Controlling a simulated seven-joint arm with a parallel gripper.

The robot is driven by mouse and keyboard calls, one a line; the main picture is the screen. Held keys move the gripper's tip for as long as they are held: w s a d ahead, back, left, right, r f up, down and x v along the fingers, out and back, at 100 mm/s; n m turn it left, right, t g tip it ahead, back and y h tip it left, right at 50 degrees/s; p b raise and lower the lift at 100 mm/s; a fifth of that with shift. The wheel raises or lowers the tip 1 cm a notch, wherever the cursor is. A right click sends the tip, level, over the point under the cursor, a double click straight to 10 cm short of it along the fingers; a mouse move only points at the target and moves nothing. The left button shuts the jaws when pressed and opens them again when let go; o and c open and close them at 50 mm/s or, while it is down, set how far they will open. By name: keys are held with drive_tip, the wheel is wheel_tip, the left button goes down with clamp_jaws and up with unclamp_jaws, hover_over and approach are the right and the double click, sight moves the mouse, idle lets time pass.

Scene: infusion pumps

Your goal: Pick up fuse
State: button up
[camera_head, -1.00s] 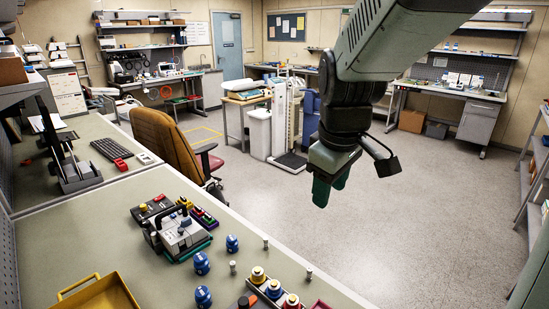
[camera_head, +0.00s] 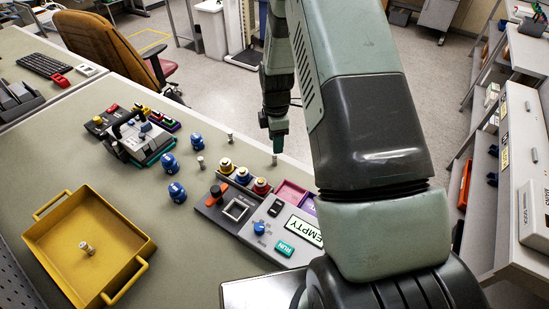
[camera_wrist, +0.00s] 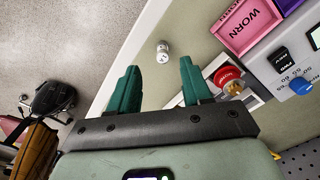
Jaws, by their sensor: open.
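Small silver cylindrical fuses stand upright on the bench. In the head view one fuse (camera_head: 275,160) is near the bench's far edge, just under my gripper (camera_head: 278,134). Two others, a back fuse (camera_head: 230,135) and a left fuse (camera_head: 200,162), stand to its left. Another silver piece (camera_head: 87,248) is in the yellow tray (camera_head: 143,268). In the wrist view my gripper (camera_wrist: 159,65) is open and empty, its green fingers spread. A fuse (camera_wrist: 163,50) shows beyond the fingertips, between their lines and apart from both.
The pump panel (camera_head: 225,211) with yellow, blue and red-topped cylinders is close to the fuse; a red-topped one (camera_wrist: 226,76) sits beside my right finger in the wrist view. A pink WORN bin (camera_wrist: 249,24) is nearby. Blue pieces (camera_head: 177,192) and a grey device (camera_head: 140,138) stand left.

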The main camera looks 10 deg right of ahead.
sight(275, 159)
drive_tip(key=f, duration=0.6)
drive_tip(key=shift+s+a+f, duration=0.15)
drive_tip(key=shift+a+f, duration=0.05)
drive_tip(key=shift+f, duration=0.2)
clamp_jaws()
